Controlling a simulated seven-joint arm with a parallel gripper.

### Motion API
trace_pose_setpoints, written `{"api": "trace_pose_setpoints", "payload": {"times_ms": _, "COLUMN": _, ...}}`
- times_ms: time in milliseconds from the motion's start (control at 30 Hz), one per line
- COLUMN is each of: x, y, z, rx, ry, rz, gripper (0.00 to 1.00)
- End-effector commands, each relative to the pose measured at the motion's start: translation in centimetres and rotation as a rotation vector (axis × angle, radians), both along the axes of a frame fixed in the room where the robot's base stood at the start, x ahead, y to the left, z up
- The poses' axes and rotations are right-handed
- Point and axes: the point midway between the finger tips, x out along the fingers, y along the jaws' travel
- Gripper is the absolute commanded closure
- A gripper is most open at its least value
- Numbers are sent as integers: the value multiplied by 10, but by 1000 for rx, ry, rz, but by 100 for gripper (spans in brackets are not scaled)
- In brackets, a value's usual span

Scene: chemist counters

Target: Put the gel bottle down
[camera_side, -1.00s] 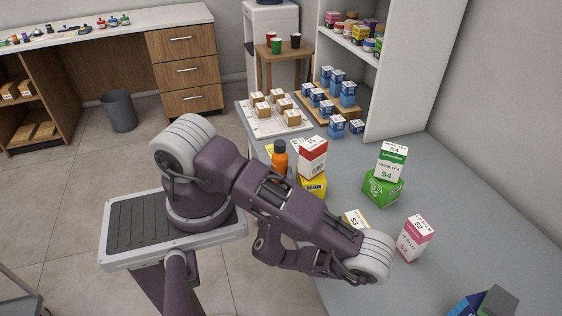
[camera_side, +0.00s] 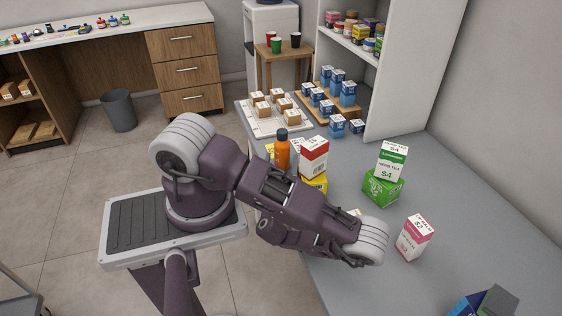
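The gel bottle, taken to be the orange bottle with a dark cap (camera_side: 282,152), stands upright in the side view, just beyond my arm. Its lower part is hidden, so I cannot tell whether it touches the counter. My gripper is hidden behind my arm links, and its fingers do not show. A grip on the bottle cannot be seen.
A red and white box (camera_side: 313,157) above a yellow box (camera_side: 314,183) is close right of the bottle. Herb tea (camera_side: 391,160) sits on a green box (camera_side: 382,188). A pink and white box (camera_side: 415,238) stands nearer. The grey counter (camera_side: 475,225) is clear at right.

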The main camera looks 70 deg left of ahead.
Motion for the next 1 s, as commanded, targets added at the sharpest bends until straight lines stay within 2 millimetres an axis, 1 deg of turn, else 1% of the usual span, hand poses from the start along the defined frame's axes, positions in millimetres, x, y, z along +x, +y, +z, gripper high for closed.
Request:
{"api": "trace_pose_setpoints", "payload": {"times_ms": 100, "x": 0, "y": 0, "z": -2, "rx": -1, "ry": 0, "rz": 1, "gripper": 38}}
{"api": "trace_pose_setpoints", "payload": {"times_ms": 167, "x": -2, "y": -6, "z": -1, "rx": -2, "ry": -1, "rz": -1, "gripper": 38}}
{"api": "trace_pose_setpoints", "payload": {"times_ms": 300, "x": -14, "y": -34, "z": -1, "rx": -2, "ry": 0, "rz": -3, "gripper": 38}}
{"api": "trace_pose_setpoints", "payload": {"times_ms": 433, "x": -23, "y": -55, "z": -1, "rx": -1, "ry": 0, "rz": -3, "gripper": 38}}
{"api": "trace_pose_setpoints", "payload": {"times_ms": 500, "x": -27, "y": -61, "z": 0, "rx": 0, "ry": -1, "rz": -1, "gripper": 34}}
{"api": "trace_pose_setpoints", "payload": {"times_ms": 600, "x": -29, "y": -65, "z": 0, "rx": 0, "ry": -1, "rz": 0, "gripper": 34}}
{"api": "trace_pose_setpoints", "payload": {"times_ms": 933, "x": -29, "y": -65, "z": 0, "rx": 0, "ry": -1, "rz": 1, "gripper": 34}}
{"api": "trace_pose_setpoints", "payload": {"times_ms": 1000, "x": -30, "y": -68, "z": 2, "rx": -17, "ry": -32, "rz": 19, "gripper": 34}}
